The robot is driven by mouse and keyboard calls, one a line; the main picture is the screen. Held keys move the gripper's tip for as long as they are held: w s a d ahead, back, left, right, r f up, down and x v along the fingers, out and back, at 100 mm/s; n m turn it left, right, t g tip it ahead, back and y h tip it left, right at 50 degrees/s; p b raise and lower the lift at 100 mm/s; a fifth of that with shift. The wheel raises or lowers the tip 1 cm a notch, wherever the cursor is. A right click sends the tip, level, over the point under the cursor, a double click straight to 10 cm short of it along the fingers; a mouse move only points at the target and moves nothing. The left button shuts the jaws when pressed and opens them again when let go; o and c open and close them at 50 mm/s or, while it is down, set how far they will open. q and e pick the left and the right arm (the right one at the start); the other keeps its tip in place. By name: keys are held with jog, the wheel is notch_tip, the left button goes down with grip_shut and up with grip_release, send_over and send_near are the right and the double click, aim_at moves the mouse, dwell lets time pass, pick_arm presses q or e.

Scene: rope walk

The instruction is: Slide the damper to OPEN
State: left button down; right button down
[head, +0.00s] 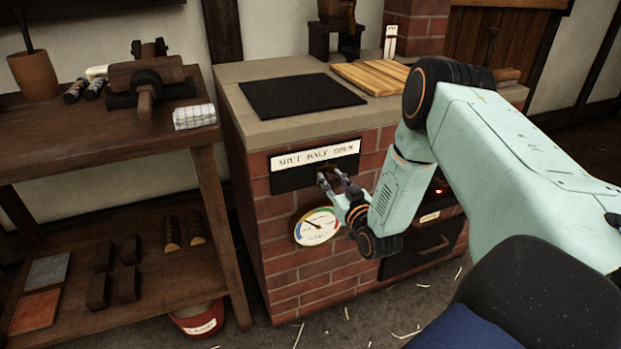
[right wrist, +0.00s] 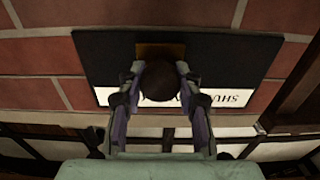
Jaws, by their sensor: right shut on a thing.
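The damper is a round dark knob (right wrist: 160,80) on a brass-coloured slide (right wrist: 160,51), set in a black plate (head: 316,173) on the brick front of the stove. A white label (head: 316,153) above it reads SHUT, HALF, OPEN from left to right. My right gripper (head: 334,178) is shut on the knob, with one finger on each side in the right wrist view (right wrist: 160,72), which is upside down. The knob appears between HALF and OPEN, though its exact position is hard to tell. My left gripper is out of view.
A round gauge (head: 316,226) is on the bricks just below my right gripper. The stove top carries a black plate (head: 301,95) and a wooden board (head: 371,75). A wooden bench (head: 100,135) with tools stands at the left, a red bucket (head: 198,320) beneath.

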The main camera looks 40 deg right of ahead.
jog(key=d, duration=0.2)
jog(key=s+d+p, duration=0.1)
jog(key=d, duration=0.1)
jog(key=shift+s+d, duration=0.1)
jog(key=shift+d, duration=0.45)
jog(key=c, duration=0.9)
grip_release()
jog(key=shift+s+d, duration=0.1)
jog(key=shift+d, duration=0.05)
jog(key=v, duration=1.2)
